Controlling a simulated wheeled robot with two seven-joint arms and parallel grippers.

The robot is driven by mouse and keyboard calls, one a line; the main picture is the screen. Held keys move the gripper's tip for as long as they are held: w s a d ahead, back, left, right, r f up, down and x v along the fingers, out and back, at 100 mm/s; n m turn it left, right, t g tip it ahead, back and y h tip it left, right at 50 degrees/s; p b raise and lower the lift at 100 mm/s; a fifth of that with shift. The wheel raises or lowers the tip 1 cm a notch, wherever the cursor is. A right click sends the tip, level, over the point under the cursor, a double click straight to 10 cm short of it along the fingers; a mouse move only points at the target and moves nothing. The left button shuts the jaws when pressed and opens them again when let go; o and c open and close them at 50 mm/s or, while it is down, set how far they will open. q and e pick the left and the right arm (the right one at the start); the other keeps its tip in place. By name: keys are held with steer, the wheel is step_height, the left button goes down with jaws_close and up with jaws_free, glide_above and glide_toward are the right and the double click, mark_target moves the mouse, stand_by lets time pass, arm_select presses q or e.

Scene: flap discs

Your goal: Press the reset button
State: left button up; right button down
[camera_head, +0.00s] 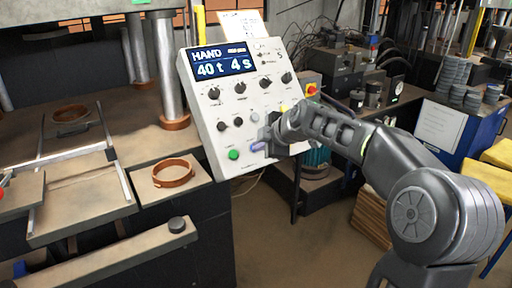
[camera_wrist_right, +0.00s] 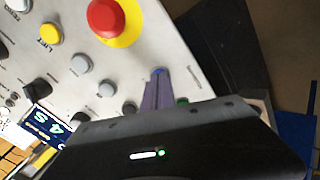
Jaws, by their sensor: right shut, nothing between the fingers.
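The slanted white control panel (camera_head: 207,128) stands in the middle of the head view, with knobs, buttons and a lit display. I cannot read which button is labelled reset. A green button (camera_head: 233,155) is low on the panel. My right gripper (camera_head: 258,147) is shut and empty at the lower right of the panel, its purplish tips just right of the green button. The right wrist view shows the shut fingers (camera_wrist_right: 159,78) over the panel face, near a grey button (camera_wrist_right: 128,108) and a partly hidden green one (camera_wrist_right: 182,101). Contact cannot be told. My left gripper is out of view.
In the right wrist view, a large red button (camera_wrist_right: 105,16) on yellow and a yellow button (camera_wrist_right: 50,33) sit beyond the fingertips. A copper-coloured ring (camera_head: 172,172) lies on the bench left of the panel. A blue cabinet (camera_head: 470,140) stands at the right.

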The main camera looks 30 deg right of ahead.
steer(key=b+v, duration=0.1)
steer(key=v, duration=0.7)
stand_by(0.4)
stand_by(0.4)
